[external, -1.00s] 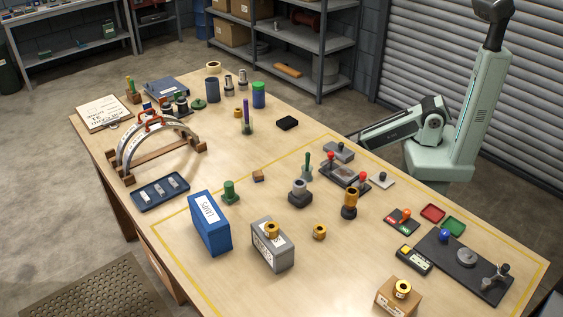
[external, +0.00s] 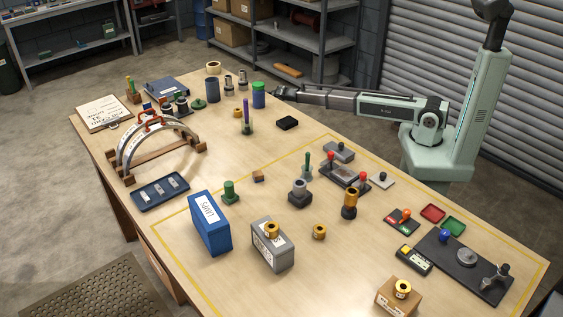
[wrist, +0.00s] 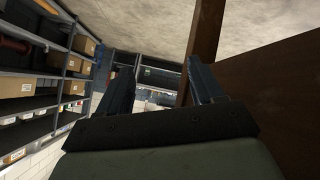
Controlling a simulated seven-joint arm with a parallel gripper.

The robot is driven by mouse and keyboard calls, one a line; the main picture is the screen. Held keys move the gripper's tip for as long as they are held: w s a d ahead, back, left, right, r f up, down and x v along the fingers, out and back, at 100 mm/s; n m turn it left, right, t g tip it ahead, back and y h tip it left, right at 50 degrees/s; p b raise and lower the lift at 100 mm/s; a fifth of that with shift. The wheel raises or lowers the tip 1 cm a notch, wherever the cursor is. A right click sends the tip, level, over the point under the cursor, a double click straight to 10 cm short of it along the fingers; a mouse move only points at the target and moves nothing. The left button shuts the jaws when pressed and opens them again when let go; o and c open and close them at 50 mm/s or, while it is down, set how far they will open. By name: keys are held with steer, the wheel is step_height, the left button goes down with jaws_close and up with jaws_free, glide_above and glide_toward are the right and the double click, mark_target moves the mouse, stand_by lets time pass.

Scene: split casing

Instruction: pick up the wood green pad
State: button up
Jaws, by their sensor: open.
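I cannot tell for certain which piece is the wood green pad. Green candidates in the external view are a flat green disc (external: 199,104) at the back of the table, a squat green knobbed piece (external: 230,192) near the blue box, and a wooden block with a green upright (external: 132,90) at the far left. My gripper (external: 278,92) is at the table's back edge, just right of a blue cylinder with a green top (external: 259,96). In the wrist view my gripper (wrist: 160,82) has its fingers spread, with nothing between them.
An arched frame (external: 155,145) stands at the left. A blue box (external: 210,225) and grey box (external: 272,247) stand near the front. A purple-topped upright (external: 247,118) and black block (external: 287,123) are near my arm. The wrist view shows shelving (wrist: 45,85) and a brown surface.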

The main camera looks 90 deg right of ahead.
steer(key=w+d+r+t+h, duration=0.1)
steer(key=w+r, duration=0.3)
steer(key=r, duration=0.4)
steer(key=w+r+t, duration=0.1)
steer(key=w+r, duration=0.2)
steer(key=r, duration=0.6)
steer(key=w+d+r+t+h, duration=0.1)
steer(key=w+r, duration=0.3)
steer(key=r, duration=0.4)
steer(key=w+a+r+n+t, duration=0.2)
steer(key=w+a+r, duration=0.3)
steer(key=a+r, duration=0.4)
steer(key=w+a+f+n+g+y, duration=0.1)
steer(key=w+a+y, duration=0.1)
steer(key=a, duration=0.9)
steer(key=w+a+f+n+y, duration=0.1)
steer(key=a+y, duration=0.1)
steer(key=a, duration=0.9)
steer(key=n+g+y, duration=0.8)
steer(key=n+y, duration=0.1)
steer(key=n, duration=0.3)
glide_toward(229, 183)
steer(key=shift+y, duration=0.3)
steer(key=x, duration=1.2)
steer(key=shift+w+d+f, duration=0.1)
steer(key=shift+d+f, duration=0.1)
steer(key=shift+f, duration=0.15)
